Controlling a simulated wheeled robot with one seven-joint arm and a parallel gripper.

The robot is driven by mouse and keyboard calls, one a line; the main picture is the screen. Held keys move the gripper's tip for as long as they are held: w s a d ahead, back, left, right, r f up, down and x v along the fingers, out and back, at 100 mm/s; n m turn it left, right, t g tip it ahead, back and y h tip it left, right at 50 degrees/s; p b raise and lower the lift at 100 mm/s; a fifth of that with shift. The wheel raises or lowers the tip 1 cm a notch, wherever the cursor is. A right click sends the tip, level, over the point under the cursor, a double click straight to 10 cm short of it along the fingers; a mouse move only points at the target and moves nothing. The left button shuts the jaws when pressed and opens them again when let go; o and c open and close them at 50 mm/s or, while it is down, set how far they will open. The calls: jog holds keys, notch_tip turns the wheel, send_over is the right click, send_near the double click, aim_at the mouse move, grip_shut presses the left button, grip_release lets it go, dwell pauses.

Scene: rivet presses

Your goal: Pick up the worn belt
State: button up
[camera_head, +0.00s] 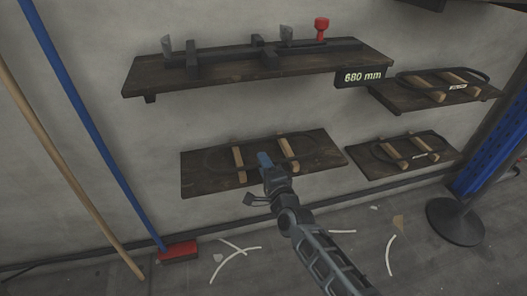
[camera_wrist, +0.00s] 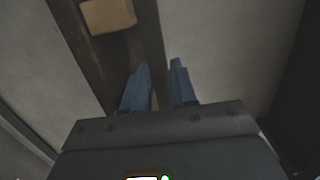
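A dark belt loop (camera_head: 205,161) lies around two wooden blocks on the lower left shelf (camera_head: 325,160). It carries no visible label, and I cannot make out its wear. My gripper (camera_head: 265,160) is in front of this shelf, near the blocks, and hides part of it. In the wrist view my gripper (camera_wrist: 160,82) has two blue fingers apart with nothing between them. A wooden block (camera_wrist: 107,15) and dark shelf wood show beyond the fingers; no belt can be made out there.
Labelled belts lie on the upper right shelf (camera_head: 385,97) and lower right shelf (camera_head: 365,165). A bench with a red knob (camera_head: 321,24) is above, beside a "680 mm" sign (camera_head: 362,77). A blue-handled broom (camera_head: 95,130) leans left. Pale scraps (camera_head: 235,250) litter the floor.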

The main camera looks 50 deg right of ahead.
jog(key=shift+w, duration=0.15)
grip_shut()
jog(key=shift+r, duration=0.1)
dwell(0.3)
